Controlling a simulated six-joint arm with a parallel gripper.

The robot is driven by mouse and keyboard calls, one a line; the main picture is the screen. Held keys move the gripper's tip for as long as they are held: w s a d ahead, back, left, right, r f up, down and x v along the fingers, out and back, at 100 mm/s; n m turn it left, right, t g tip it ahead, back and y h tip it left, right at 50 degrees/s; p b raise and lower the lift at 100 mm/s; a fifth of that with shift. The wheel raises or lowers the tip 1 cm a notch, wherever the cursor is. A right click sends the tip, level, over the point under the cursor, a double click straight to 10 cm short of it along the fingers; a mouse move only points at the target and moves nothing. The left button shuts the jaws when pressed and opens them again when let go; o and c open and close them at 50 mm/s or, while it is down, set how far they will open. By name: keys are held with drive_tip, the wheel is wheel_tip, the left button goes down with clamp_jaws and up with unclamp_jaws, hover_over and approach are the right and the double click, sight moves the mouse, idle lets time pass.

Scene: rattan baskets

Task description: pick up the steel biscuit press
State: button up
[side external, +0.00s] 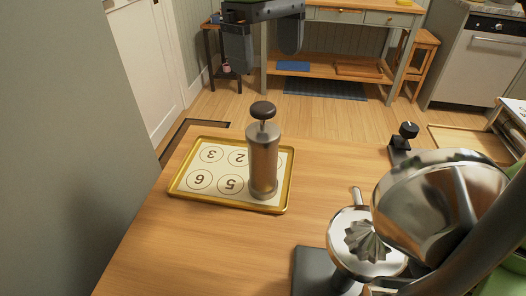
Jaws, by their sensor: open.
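The steel biscuit press (263,160) stands upright on the right part of a gold-rimmed tray (235,206). The upper part of my gripper is cut off by the frame.
A large steel citrus juicer (360,240) fills the right front of the wooden table. A small black tool with a round knob (408,130) stands at the table's back right. The wood (190,250) in front of the tray is clear. A grey wall lies to the left.

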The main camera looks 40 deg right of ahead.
sight(262, 106)
drive_tip(key=shift+w+a+f+g, duration=0.2)
drive_tip(key=shift+a+f, duration=0.1)
drive_tip(key=shift+f, duration=0.2)
drive_tip(key=shift+w+a+f+g, duration=0.15)
drive_tip(key=shift+a+f, duration=0.1)
drive_tip(key=shift+f, duration=0.2)
drive_tip(key=f, duration=0.6)
drive_tip(key=s+f, duration=0.1)
drive_tip(key=f, duration=0.2)
drive_tip(key=shift+d+f, duration=0.25)
drive_tip(key=shift+f, duration=0.15)
clamp_jaws()
